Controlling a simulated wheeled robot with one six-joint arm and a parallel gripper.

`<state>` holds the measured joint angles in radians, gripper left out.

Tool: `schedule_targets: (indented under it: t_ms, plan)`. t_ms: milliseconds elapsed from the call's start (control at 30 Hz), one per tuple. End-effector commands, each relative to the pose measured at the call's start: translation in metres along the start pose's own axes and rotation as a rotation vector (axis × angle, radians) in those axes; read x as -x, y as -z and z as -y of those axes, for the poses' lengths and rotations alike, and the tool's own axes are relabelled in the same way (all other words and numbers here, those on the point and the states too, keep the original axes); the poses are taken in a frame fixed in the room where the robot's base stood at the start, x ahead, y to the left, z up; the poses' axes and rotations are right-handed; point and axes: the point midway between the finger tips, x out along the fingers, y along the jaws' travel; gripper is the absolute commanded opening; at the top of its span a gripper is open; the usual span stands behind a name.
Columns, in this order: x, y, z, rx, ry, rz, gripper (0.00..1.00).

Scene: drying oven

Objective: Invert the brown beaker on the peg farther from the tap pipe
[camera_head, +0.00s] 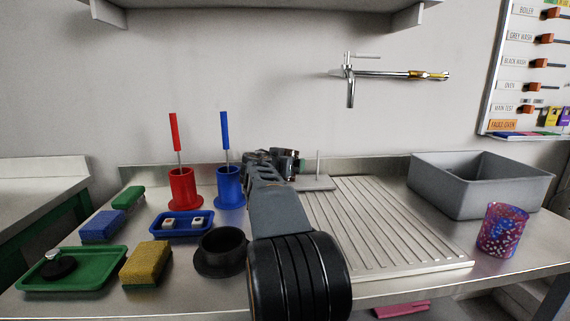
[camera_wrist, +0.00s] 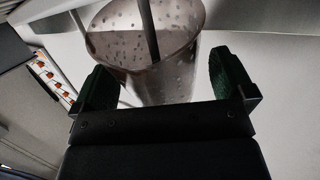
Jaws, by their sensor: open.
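The brown beaker (camera_wrist: 165,80), see-through and spotted, shows in the wrist view with its mouth toward the picture's top. A metal peg (camera_wrist: 149,30) runs into its mouth, so it sits inverted around that peg. Whether its rim touches the base cannot be told. My gripper (camera_wrist: 163,82) is open, with green-padded jaws apart on either side of the beaker's closed end. In the head view my gripper (camera_head: 275,162) is at the back of the counter, and my arm hides the beaker. Another peg (camera_head: 318,164) stands bare on a grey base (camera_head: 318,183), nearer the tap pipe (camera_head: 350,92).
A ribbed drainboard (camera_head: 385,225) and grey basin (camera_head: 475,190) lie right, with a purple-red patterned beaker (camera_head: 502,230) in front of the basin. Red (camera_head: 184,190) and blue (camera_head: 230,188) brush holders, a black cup (camera_head: 221,250), sponges and trays crowd the left.

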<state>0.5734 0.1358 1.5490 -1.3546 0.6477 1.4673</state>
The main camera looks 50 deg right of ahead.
Motion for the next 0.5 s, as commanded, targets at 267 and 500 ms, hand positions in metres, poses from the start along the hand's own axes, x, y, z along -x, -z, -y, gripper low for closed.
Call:
schedule_targets:
  t_ms: [267, 500]
  plan:
    - [0.052, 0.001, 0.001, -0.001, 0.005, -0.002, 1.0]
    - [0.098, 0.001, 0.001, -0.001, 0.004, -0.001, 1.0]
